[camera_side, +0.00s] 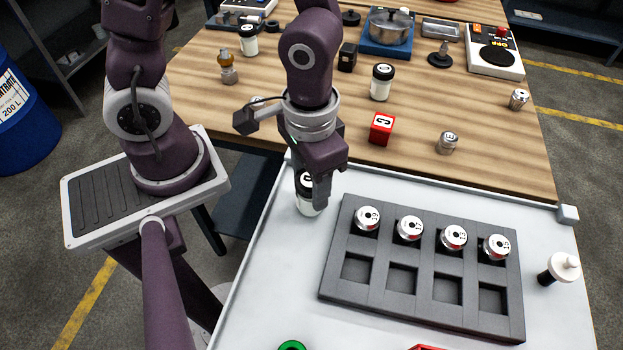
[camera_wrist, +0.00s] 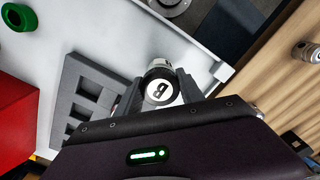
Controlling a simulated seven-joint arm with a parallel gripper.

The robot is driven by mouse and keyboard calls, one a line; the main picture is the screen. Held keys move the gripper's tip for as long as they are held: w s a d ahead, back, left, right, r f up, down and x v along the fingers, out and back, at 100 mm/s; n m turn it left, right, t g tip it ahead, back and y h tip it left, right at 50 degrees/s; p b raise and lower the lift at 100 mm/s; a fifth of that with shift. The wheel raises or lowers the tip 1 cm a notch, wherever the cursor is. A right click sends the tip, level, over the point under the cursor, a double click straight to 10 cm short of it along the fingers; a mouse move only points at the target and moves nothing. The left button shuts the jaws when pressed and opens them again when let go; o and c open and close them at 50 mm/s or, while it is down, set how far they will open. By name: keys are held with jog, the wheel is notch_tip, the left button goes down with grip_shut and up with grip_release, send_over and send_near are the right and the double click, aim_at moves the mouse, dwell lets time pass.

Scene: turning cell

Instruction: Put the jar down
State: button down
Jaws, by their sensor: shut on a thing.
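The jar (camera_side: 307,204) has a white body and a dark lid with a white disc. My gripper (camera_side: 314,190) is shut on it, with the fingers on either side near the lid. The jar looks upright over the far left part of the pale work surface (camera_side: 262,290), left of the grey rack. In the wrist view the lid of the jar (camera_wrist: 160,92), marked B, shows between the fingertips of my gripper (camera_wrist: 160,100). A finger hides part of the jar in the side view. I cannot tell whether its base touches the surface.
A grey rack (camera_side: 380,305) holds several metal cylinders in its back row; its front pockets are empty. A green ring (camera_side: 292,345) lies in front.

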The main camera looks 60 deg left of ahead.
jog(key=shift+f, duration=0.15)
jog(key=c, duration=0.7)
grip_release()
notch_tip(320, 180, up, 12)
jog(key=s+a+r+t, duration=0.1)
jog(key=a+r+t, duration=0.1)
jog(key=a, duration=0.1)
jog(key=s+a+r+t, duration=0.1)
jog(key=a+r, duration=0.1)
jog(key=a, duration=0.1)
jog(key=s+a+r+t, duration=0.1)
jog(key=a+r+t, duration=0.1)
jog(key=a+r, duration=0.1)
jog(key=shift+s+a+t, duration=0.1)
jog(key=shift+s+t, duration=0.2)
jog(key=shift+s, duration=0.05)
